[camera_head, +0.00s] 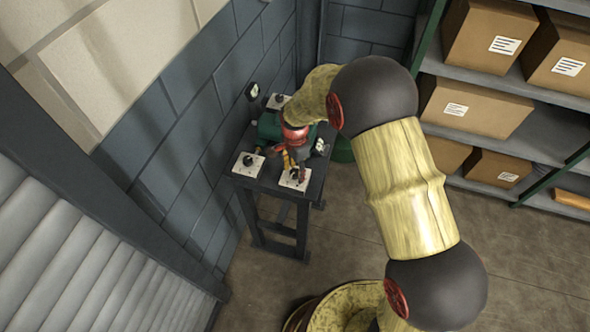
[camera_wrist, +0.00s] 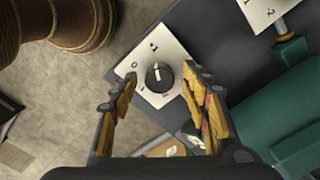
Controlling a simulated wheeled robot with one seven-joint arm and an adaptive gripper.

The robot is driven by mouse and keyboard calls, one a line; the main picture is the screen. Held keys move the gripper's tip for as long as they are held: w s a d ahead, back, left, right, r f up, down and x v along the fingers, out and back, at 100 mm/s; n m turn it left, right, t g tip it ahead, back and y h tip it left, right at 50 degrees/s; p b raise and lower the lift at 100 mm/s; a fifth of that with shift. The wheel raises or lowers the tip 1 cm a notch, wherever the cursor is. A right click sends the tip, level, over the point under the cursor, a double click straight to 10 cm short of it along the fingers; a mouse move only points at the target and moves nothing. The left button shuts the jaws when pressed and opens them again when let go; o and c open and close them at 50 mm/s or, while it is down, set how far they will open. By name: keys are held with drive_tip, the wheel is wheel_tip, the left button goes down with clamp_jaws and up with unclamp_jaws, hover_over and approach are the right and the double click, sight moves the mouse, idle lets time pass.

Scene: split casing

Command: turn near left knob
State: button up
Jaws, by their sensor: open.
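My gripper (camera_head: 292,165) points down over the front right corner of the dark table. In the wrist view my gripper (camera_wrist: 160,76) is open, with one finger on each side of a round black knob (camera_wrist: 158,75). I cannot tell whether the fingers touch it. The knob sits on a white plate (camera_wrist: 152,48) with printed marks. Its pale pointer line is roughly upright in the wrist view. In the head view this plate (camera_head: 298,185) is partly hidden by the gripper. Another black knob (camera_head: 249,160) on a white plate is at the table's left corner.
A green machine (camera_head: 269,126) stands mid-table, close to the gripper; it also shows in the wrist view (camera_wrist: 285,110). A further white plate (camera_head: 278,99) is at the back. Block walls are behind and left. Shelves with boxes (camera_head: 475,105) stand right. Floor in front is partly clear.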

sight(295, 172)
drive_tip(key=shift+r, duration=0.1)
wheel_tip(295, 172, up, 12)
idle(0.5)
idle(0.4)
